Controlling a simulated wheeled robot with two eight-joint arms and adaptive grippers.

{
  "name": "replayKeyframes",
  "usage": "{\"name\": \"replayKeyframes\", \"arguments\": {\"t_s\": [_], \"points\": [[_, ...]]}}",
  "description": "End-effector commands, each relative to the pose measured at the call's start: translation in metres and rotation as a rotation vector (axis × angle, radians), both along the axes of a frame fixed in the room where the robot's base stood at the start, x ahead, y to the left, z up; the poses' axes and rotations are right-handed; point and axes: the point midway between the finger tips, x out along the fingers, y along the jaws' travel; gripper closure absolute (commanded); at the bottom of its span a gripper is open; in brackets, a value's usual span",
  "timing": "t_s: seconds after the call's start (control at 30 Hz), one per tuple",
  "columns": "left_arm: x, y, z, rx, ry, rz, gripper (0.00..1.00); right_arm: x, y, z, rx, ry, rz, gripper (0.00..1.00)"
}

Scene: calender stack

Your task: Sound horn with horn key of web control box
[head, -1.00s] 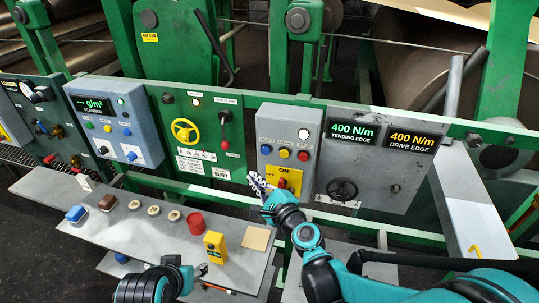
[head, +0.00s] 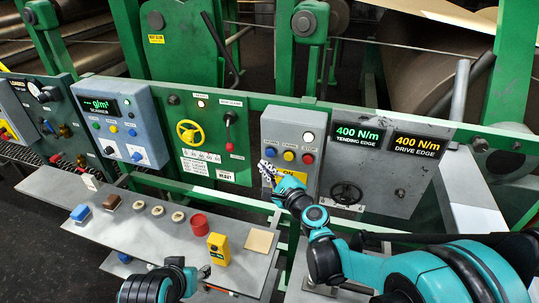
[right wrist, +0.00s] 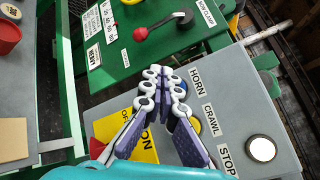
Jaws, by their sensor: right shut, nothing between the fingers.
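The grey web control box (head: 284,128) is mounted on the green rail in the head view. Its blue horn key (head: 270,152) is at the left of a row, beside a yellow key (head: 289,155) and a red key (head: 307,158). In the right wrist view the HORN label (right wrist: 196,83) is just right of my fingertips, and the blue key is mostly hidden behind them. My right gripper (head: 266,167) is shut and empty, its tips just below the horn key; contact cannot be told. My left gripper (head: 192,277) is low in the head view, its fingers unclear.
The green panel with a yellow handwheel (head: 190,132) is left of the box, the tension display panel (head: 375,185) right. A grey shelf (head: 105,218) with several small items is below.

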Motion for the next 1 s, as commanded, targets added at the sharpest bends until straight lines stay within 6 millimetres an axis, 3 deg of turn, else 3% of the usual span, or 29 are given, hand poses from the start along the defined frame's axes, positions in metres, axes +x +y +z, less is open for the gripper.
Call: {"name": "replayKeyframes", "arguments": {"t_s": [0.3, 1.0], "points": [[0.0, 0.0, -0.004, 0.0, 0.0, 0.0, 0.52, 0.024, -0.008, 0.0, -0.001, 0.0, 0.0, 1.0], [0.0, 0.0, -0.004, 0.0, 0.0, 0.0, 0.52, 0.025, -0.008, 0.0, -0.001, 0.0, 0.001, 1.0]]}}
